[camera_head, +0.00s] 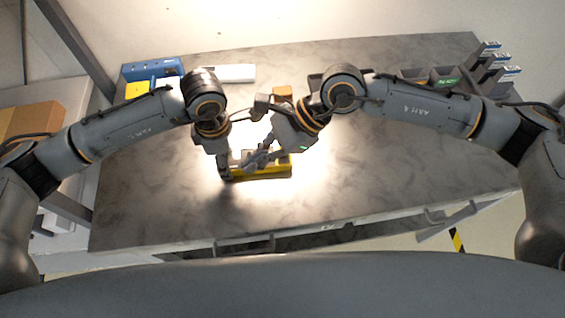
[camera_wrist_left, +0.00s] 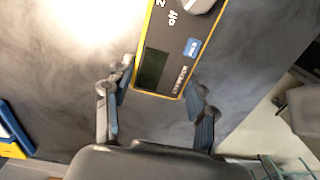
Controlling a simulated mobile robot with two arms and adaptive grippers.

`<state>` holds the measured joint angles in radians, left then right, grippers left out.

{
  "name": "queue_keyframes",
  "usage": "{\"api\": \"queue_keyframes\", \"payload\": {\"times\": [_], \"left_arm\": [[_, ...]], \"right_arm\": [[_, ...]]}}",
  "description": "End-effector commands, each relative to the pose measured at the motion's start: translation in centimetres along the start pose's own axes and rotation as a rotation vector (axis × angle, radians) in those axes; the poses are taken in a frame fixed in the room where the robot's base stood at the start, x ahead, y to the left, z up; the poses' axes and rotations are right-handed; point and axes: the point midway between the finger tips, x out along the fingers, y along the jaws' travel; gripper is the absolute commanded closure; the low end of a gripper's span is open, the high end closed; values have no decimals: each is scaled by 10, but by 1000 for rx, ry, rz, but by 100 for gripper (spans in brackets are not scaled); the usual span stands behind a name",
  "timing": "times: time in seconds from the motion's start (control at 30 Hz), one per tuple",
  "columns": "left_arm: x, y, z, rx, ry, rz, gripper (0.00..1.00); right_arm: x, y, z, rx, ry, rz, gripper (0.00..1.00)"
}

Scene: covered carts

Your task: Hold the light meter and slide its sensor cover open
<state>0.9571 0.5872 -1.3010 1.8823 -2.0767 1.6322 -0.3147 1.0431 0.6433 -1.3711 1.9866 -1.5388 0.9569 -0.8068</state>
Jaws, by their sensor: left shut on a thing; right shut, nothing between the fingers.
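The light meter (camera_head: 268,172) is a yellow-edged dark device above the middle of the table in the head view. In the left wrist view the light meter (camera_wrist_left: 166,62) shows a dark display, a blue button and part of a dial marked "off". My left gripper (camera_wrist_left: 158,100) is shut on the light meter, one finger on each side of it. My right gripper (camera_head: 256,163) is shut and empty, close over the light meter from the right. The sensor cover cannot be made out; the grippers hide part of the meter.
The grey table (camera_head: 400,190) is clear in front and to the right. A blue-and-yellow bin (camera_head: 152,72) and a white box (camera_head: 232,73) stand at the back left. An orange block (camera_head: 282,91) lies behind the arms. Dark bins (camera_head: 445,76) stand at the back right.

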Motion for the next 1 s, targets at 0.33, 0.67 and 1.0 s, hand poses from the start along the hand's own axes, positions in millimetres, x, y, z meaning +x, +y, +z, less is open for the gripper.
{"api": "queue_keyframes", "payload": {"times": [0.33, 0.67, 1.0], "left_arm": [[0, 0, 0, 0, 1, 0, 85], [0, 0, 0, 0, 1, 0, 85], [0, 0, 0, 0, 1, -1, 85]], "right_arm": [[61, 33, 97, 5, -579, -265, 100], [42, 33, 124, 235, -857, -743, 100], [10, 57, 56, 653, -708, -1280, 100]]}}
